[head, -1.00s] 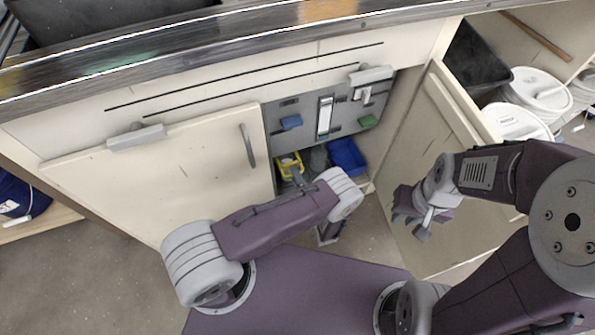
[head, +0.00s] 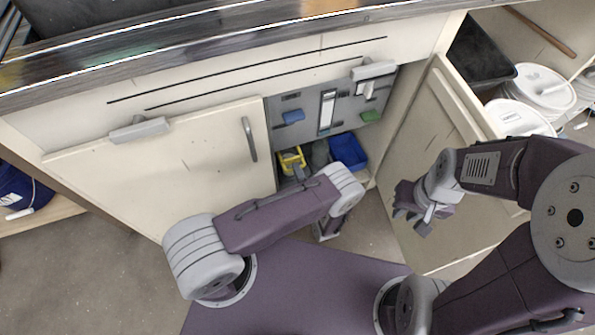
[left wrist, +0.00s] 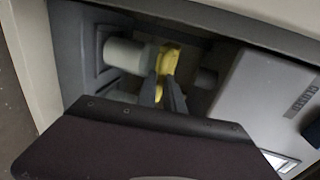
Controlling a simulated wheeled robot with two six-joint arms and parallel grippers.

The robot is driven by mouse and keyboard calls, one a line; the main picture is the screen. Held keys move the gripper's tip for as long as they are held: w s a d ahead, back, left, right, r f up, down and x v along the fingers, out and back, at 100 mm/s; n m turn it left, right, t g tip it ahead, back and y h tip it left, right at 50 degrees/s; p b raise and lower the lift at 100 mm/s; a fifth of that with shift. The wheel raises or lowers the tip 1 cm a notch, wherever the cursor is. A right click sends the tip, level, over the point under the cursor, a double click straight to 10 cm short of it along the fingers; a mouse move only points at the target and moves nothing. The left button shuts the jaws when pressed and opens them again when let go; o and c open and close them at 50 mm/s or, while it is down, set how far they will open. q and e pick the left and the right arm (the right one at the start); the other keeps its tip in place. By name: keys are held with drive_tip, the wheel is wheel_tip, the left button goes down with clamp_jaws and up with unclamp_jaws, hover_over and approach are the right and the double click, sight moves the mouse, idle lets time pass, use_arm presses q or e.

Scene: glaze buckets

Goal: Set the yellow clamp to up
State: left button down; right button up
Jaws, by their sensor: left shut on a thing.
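The yellow clamp (head: 291,159) is low inside the open cabinet bay, left of a blue bin. In the left wrist view the yellow clamp (left wrist: 168,60) shows at the ends of my dark fingers. My left gripper (head: 299,172) reaches into the bay and is shut on the clamp; the fingers (left wrist: 161,88) lie close on its yellow part. The clamp's lower part is hidden by the fingers and arm, so its exact angle is hard to tell. My right gripper (head: 412,220) hangs empty with its fingers apart, in front of the open right door.
A closed left door (head: 170,170) and an open right door (head: 420,170) flank the bay.

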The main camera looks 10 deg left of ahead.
idle(0.8)
